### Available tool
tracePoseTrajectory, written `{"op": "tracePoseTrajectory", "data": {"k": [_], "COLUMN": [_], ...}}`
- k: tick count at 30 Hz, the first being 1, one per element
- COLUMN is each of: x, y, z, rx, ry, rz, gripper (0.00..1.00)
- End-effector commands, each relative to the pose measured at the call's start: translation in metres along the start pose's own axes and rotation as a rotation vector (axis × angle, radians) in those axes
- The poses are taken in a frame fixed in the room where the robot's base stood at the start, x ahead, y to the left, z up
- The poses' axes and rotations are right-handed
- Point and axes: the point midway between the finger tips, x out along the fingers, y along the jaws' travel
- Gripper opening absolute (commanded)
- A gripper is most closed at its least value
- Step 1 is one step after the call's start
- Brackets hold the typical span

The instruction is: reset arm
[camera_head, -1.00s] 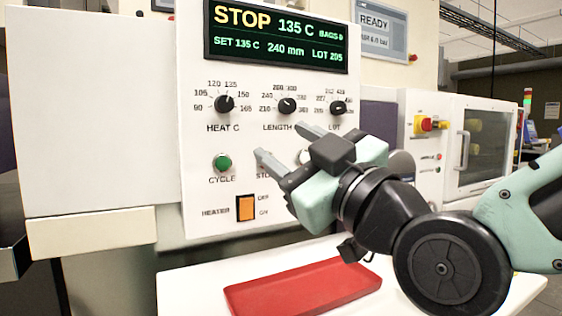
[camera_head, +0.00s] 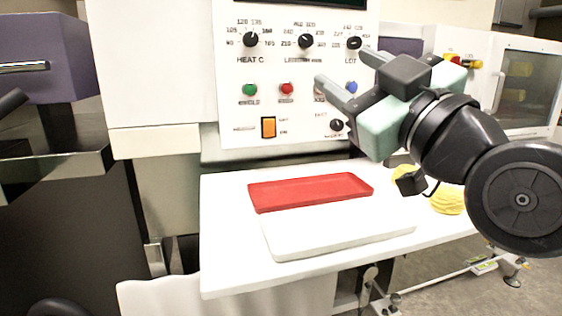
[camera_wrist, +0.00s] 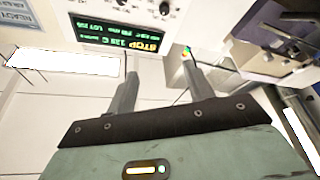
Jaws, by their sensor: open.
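My gripper (camera_head: 347,76) is in front of the right part of the white control panel (camera_head: 228,100) in the head view, its two grey fingers apart with nothing between them. The wrist view also shows the open, empty gripper (camera_wrist: 160,85), with the panel's display (camera_wrist: 118,36) beyond its fingers. The panel carries a heat knob (camera_head: 251,39), a length knob (camera_head: 306,41), a lot knob (camera_head: 354,43), a green button (camera_head: 249,90), a red button (camera_head: 287,88), a blue button (camera_head: 351,87) and an orange heater switch (camera_head: 268,127).
Below the panel, a white table (camera_head: 225,255) holds a red tray (camera_head: 310,190) and a white tray (camera_head: 335,235). Yellow items (camera_head: 447,200) lie partly behind my arm. A purple machine (camera_head: 45,70) stands at the left.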

Motion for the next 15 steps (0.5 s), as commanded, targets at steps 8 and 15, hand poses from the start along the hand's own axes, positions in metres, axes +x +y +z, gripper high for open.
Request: {"op": "tracePoseTrajectory", "data": {"k": [8, 15], "x": [-0.001, -0.006], "y": [-0.018, -0.046], "z": [0.016, 0.042], "rx": [0.03, 0.078], "ry": [-0.072, -0.193], "rz": [-0.078, -0.191], "gripper": [0.52, 0.52]}}
